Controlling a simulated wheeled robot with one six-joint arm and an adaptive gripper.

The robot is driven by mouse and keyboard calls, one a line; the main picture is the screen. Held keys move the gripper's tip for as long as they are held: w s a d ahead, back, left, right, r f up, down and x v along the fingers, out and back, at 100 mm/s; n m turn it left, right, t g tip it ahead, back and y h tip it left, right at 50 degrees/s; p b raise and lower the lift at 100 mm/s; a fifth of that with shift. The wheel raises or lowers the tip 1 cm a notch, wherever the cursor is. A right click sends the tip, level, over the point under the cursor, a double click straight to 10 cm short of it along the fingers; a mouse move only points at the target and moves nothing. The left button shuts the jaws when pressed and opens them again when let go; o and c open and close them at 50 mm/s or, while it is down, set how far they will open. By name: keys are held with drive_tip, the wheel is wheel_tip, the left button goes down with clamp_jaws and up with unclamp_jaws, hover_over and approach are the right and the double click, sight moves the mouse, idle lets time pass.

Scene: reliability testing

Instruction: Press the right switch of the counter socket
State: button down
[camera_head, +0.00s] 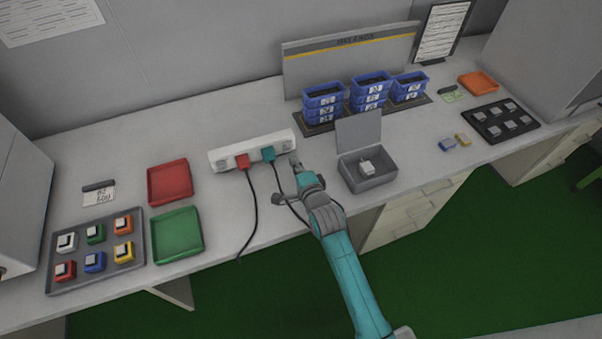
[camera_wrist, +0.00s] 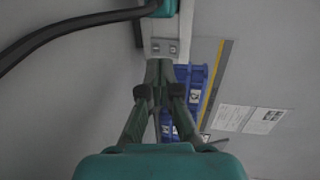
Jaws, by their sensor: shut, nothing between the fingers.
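The white counter socket (camera_head: 227,158) lies on the counter, with a red plug (camera_head: 243,161) and a teal plug (camera_head: 268,154) in it. My gripper (camera_head: 295,161) is shut and empty, just in front of the socket's right end. In the wrist view its fingertips (camera_wrist: 160,70) meet close below a grey switch plate (camera_wrist: 165,47) on the white socket end. The teal plug (camera_wrist: 166,8) shows at the top there. Whether the fingertips touch the switch cannot be told.
A grey open-lid box (camera_head: 370,182) with a white item stands right of my gripper. Black cords hang from the plugs, one passing by my arm. Stacked blue bins (camera_head: 323,102) stand behind. A green tray (camera_head: 178,235) and a red tray (camera_head: 170,182) lie left.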

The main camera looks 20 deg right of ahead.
sight(287, 145)
drive_tip(key=shift+w+r, duration=0.2)
drive_tip(key=shift+w, duration=1.95)
drive_tip(key=shift+w+r, duration=0.2)
drive_tip(key=shift+w, duration=0.2)
drive_tip(key=shift+s, duration=0.15)
